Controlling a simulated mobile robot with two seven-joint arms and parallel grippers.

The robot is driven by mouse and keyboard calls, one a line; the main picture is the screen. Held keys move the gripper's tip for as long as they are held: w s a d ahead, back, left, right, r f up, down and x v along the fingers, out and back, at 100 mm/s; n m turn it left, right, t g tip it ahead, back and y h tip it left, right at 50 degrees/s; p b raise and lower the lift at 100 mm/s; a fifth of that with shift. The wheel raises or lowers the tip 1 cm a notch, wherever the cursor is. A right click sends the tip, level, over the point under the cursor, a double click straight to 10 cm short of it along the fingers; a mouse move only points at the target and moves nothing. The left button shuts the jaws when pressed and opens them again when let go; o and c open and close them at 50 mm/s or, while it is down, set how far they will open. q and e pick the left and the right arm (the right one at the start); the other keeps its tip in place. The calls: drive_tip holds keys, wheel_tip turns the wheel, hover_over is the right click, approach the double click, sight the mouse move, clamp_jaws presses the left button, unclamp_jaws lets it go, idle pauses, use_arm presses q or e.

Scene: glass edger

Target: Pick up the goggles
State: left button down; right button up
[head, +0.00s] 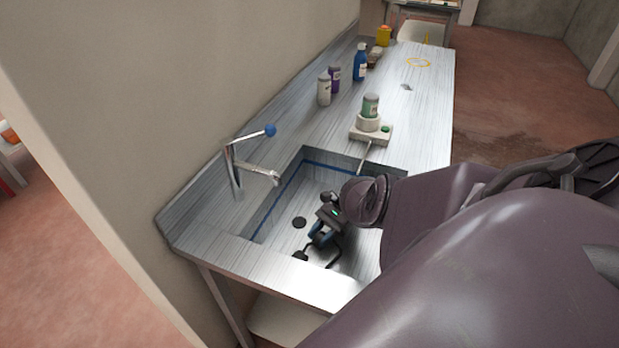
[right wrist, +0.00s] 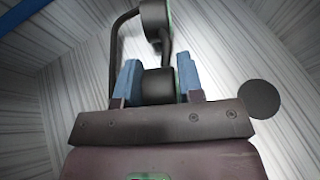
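The goggles (right wrist: 155,86) are dark, with round cups, green edges and a thin black strap or frame. In the right wrist view one cup sits between the blue fingers of my right gripper (right wrist: 160,82), which appear to touch it on both sides. The other cup lies beyond the fingertips. In the head view my right gripper (head: 322,236) reaches down into the sink, and dark parts of the goggles (head: 300,256) show beside and below its fingers. Whether the goggles are clear of the sink floor cannot be told. My left gripper is not in view.
The metal sink (head: 275,228) has walls close around my right gripper and a dark round drain (head: 299,222). A faucet (head: 240,170) stands at its left edge. A cup on a white stand (head: 370,125) and several bottles (head: 334,80) stand on the counter behind.

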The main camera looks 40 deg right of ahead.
drive_tip(key=shift+c, duration=1.2)
